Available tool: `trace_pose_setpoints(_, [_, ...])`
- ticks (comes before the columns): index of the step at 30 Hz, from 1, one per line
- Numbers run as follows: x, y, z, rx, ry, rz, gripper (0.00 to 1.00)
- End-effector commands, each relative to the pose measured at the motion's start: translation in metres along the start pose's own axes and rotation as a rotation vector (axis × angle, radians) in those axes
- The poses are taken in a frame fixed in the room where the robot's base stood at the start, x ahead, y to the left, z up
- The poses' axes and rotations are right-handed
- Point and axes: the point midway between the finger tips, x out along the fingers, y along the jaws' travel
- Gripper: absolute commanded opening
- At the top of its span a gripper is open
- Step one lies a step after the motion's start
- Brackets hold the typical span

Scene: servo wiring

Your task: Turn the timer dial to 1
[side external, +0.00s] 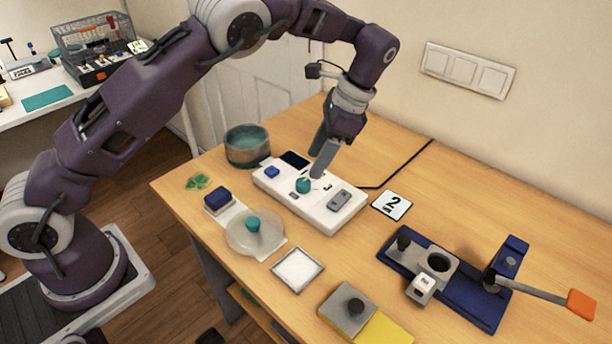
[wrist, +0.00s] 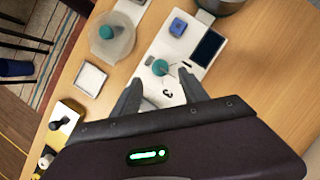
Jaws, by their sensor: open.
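The timer dial is a teal round knob (side external: 303,185) on a white panel (side external: 340,221) on the table. In the wrist view the dial (wrist: 160,67) lies just beyond the fingertips, roughly centred between them. My gripper (side external: 320,165) is above the panel, pointing down close to the dial. The wrist view shows my gripper (wrist: 162,82) open with nothing between its fingers. A printed 3 (wrist: 168,93) shows on the panel beside the dial. The other marks around the dial are too small to read, and I cannot tell where it points.
The panel also carries a blue button (side external: 272,172), a dark screen (side external: 294,160) and a grey switch (side external: 340,200). A teal-banded pot (side external: 247,147) stands behind it. A blue-based fixture with an orange-ended lever (side external: 581,304) stands further right.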

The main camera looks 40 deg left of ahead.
Motion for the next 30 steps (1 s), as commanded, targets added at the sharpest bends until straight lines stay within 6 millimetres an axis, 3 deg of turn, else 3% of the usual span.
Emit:
trace_pose_setpoints(9, [0.055, 0.000, 0.001, -0.003, 0.000, 0.002, 0.52])
trace_pose_setpoints(18, [0.062, 0.000, 0.001, -0.004, 0.002, 0.000, 0.52])
trace_pose_setpoints(19, [0.062, 0.000, 0.001, -0.004, 0.003, 0.000, 0.50])
trace_pose_setpoints(27, [0.062, 0.000, 0.001, -0.004, 0.003, 0.000, 0.00])
trace_pose_setpoints(30, [0.062, 0.000, 0.001, -0.005, 0.003, 0.001, 0.00])
